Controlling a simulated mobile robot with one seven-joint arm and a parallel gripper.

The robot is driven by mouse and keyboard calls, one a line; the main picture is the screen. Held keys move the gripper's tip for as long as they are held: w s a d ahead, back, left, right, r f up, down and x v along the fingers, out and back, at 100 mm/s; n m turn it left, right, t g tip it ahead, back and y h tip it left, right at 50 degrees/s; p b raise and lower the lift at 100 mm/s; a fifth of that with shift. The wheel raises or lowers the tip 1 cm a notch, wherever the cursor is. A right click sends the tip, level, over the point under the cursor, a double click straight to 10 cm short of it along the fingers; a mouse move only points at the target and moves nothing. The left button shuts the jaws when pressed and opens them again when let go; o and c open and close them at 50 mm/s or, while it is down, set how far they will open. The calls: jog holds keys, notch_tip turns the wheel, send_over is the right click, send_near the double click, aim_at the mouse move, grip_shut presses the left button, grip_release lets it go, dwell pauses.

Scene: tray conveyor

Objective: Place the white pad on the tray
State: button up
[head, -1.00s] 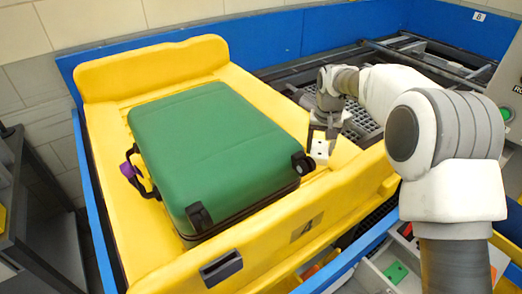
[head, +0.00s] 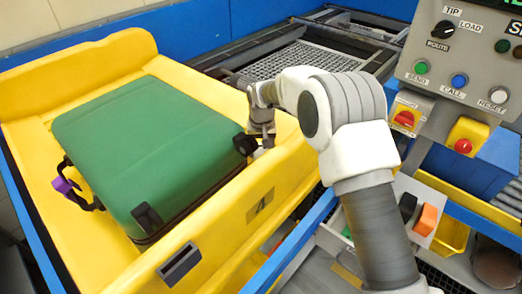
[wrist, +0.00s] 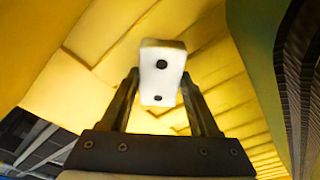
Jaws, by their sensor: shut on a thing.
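The white pad (wrist: 162,72), a small block with two dark holes, is held between the fingertips of my gripper (wrist: 160,88) in the wrist view. In the head view my gripper (head: 262,140) is low beside the near right corner of the green suitcase (head: 150,145), over the right part of the yellow tray (head: 75,70). Only a small bit of the pad shows there. The wrist view shows yellow tray surface behind the pad. I cannot tell whether the pad touches it.
The suitcase fills much of the tray, its black corner wheel (head: 245,144) close to my gripper. The tray's raised wall (head: 225,215) runs along the near side. A control panel (head: 460,60) with buttons stands at the right.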

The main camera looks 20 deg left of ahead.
jog(key=shift+f, duration=0.2)
jog(key=o, duration=1.4)
jog(key=shift+o, duration=0.2)
jog(key=shift+r, duration=0.1)
notch_tip(320, 180, up, 12)
jog(key=s, duration=0.1)
jog(key=shift+s+d+p, duration=0.3)
jog(key=shift+d+p, duration=0.1)
jog(key=shift+p, duration=0.05)
jog(key=shift+r, duration=0.15)
